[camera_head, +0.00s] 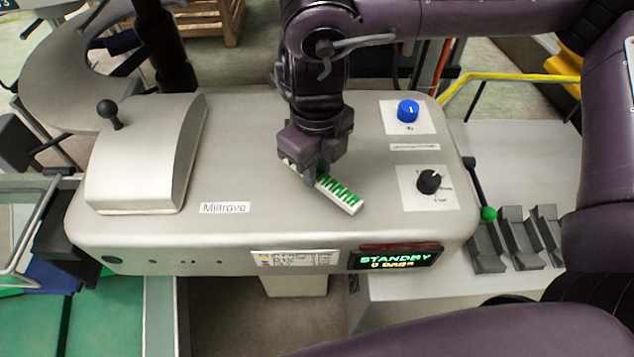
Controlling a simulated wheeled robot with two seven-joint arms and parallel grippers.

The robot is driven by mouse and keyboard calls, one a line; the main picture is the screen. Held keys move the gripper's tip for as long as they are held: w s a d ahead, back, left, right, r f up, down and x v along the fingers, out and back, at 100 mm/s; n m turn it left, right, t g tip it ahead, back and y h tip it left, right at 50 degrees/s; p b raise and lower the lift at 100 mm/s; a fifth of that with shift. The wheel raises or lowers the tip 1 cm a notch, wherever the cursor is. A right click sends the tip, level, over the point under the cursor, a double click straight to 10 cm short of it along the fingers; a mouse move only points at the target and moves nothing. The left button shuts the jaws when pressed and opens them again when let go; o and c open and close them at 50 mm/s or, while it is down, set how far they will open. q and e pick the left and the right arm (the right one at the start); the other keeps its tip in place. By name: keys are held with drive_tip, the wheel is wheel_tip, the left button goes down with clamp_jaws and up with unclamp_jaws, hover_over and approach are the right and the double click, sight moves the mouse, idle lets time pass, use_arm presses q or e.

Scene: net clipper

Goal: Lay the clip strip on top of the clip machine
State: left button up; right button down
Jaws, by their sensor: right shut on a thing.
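The clip machine (250,228) is a grey rounded box labelled Millrove that fills the middle of the head view. The clip strip (340,193) is a white bar with green clips, lying at a slant over the right half of its top. My right gripper (317,178) points down and is shut on the strip's upper left end, which the fingers partly hide. I cannot tell whether the strip touches the machine's top. My left gripper is not in view.
On the machine are a raised cover (145,160) with a black ball lever (108,112), a blue knob (408,110), a black knob (429,181) and a display (395,258) reading STANDBY. Bare top lies between cover and strip. A green-tipped lever (488,213) stands at right.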

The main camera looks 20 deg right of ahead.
sight(317, 196)
drive_tip(key=shift+a+f, duration=0.1)
drive_tip(key=shift+f, duration=0.25)
drive_tip(key=shift+s+f, duration=0.1)
drive_tip(key=shift+f, duration=0.3)
wheel_tip(317, 196, down, 2)
drive_tip(key=shift+f, duration=0.5)
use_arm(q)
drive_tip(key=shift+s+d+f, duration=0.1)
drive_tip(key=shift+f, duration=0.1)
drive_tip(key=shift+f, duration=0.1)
use_arm(e)
drive_tip(key=shift+f, duration=0.15)
drive_tip(key=c, duration=1.2)
unclamp_jaws()
drive_tip(key=shift+c, duration=0.2)
